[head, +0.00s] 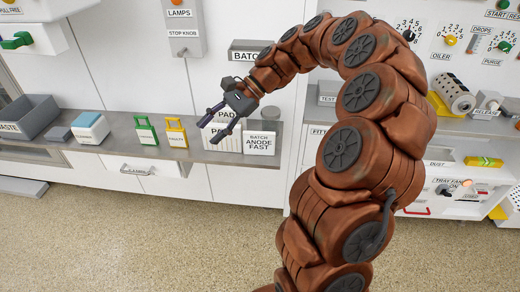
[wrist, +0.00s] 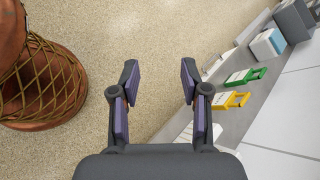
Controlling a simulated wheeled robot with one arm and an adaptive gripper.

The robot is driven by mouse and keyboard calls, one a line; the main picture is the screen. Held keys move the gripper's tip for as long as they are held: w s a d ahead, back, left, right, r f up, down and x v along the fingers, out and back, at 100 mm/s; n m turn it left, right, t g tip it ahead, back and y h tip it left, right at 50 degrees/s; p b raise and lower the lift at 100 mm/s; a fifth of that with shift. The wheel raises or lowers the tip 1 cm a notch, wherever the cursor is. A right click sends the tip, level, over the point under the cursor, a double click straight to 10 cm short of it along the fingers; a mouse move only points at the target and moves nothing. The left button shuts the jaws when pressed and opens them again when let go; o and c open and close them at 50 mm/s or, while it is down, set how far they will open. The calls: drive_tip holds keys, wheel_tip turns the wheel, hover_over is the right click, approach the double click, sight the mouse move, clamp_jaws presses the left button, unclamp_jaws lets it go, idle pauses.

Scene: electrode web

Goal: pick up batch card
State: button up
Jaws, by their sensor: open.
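The batch card (head: 261,143) is a white card reading "BATCH ANODE FAST". In the head view it stands upright at the front of the grey counter (head: 150,128), left of my arm. My gripper (head: 212,126) is open and empty, above and left of the card, in front of a white box marked "PADS" (head: 222,117), which it partly covers. In the wrist view my open gripper (wrist: 158,78) has floor between its fingers. I cannot make out the batch card there. A white edge shows beside the right finger, but I cannot tell what it belongs to.
A green-framed card (head: 147,131) and a yellow-framed card (head: 176,133) stand left on the counter, near a blue-and-white box (head: 90,128) and a grey waste bin (head: 28,117). A wall panel marked "BATCH" (head: 243,56) is partly behind my arm. The floor (head: 150,235) in front is clear.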

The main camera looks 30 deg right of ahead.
drive_tip(key=w+d+f+m+t+y+b, duration=0.1)
drive_tip(key=w+d+f+m+t, duration=0.15)
drive_tip(key=d, duration=0.35)
drive_tip(key=w+d+f+m+t+b, duration=0.1)
drive_tip(key=w+d+f+m, duration=0.15)
drive_tip(key=d, duration=0.35)
drive_tip(key=m+t+b, duration=0.2)
drive_tip(key=m+t, duration=0.1)
drive_tip(key=m, duration=0.3)
approach(261, 133)
drive_tip(key=w+a, duration=0.2)
drive_tip(key=shift+h, duration=0.3)
drive_tip(key=shift+s+f+x, duration=0.15)
drive_tip(key=shift+x, duration=1.85)
drive_tip(key=shift+s+f+x, duration=0.1)
drive_tip(key=shift+f+x, duration=0.05)
drive_tip(key=shift+x, duration=1.9)
drive_tip(key=shift+c, duration=0.3)
clamp_jaws()
